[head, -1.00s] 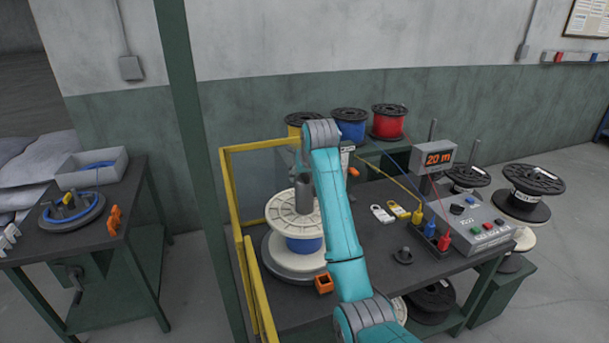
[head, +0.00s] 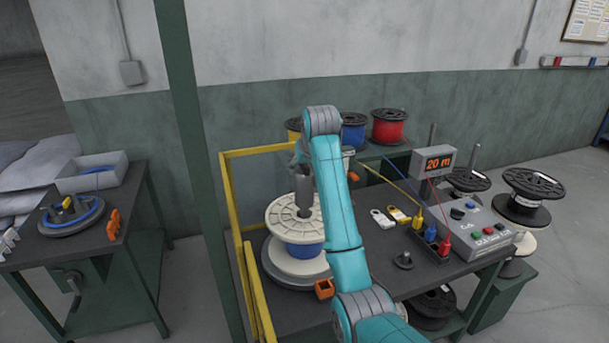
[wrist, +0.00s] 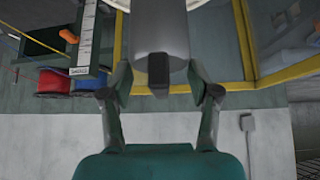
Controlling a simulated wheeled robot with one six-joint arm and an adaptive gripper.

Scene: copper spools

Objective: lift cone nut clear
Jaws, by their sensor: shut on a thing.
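The grey cone nut (head: 304,187) is upright over the hub of the white spool (head: 281,222) with blue winding, in the head view. My gripper (head: 302,170) is shut on its upper part; the arm hides some of the grip. The nut's darker lower end overlaps the hub, and I cannot tell whether they touch. In the wrist view the nut (wrist: 160,30) is a large grey cylinder between the two fingers of my gripper (wrist: 161,72).
Yellow rails (head: 232,200) stand close on the left. A length display (head: 437,162), a control box (head: 470,228) and padlocks (head: 390,217) are on the right. A dark knob (head: 403,260) lies on the bench. Blue (head: 353,130) and red spools (head: 388,127) stand behind.

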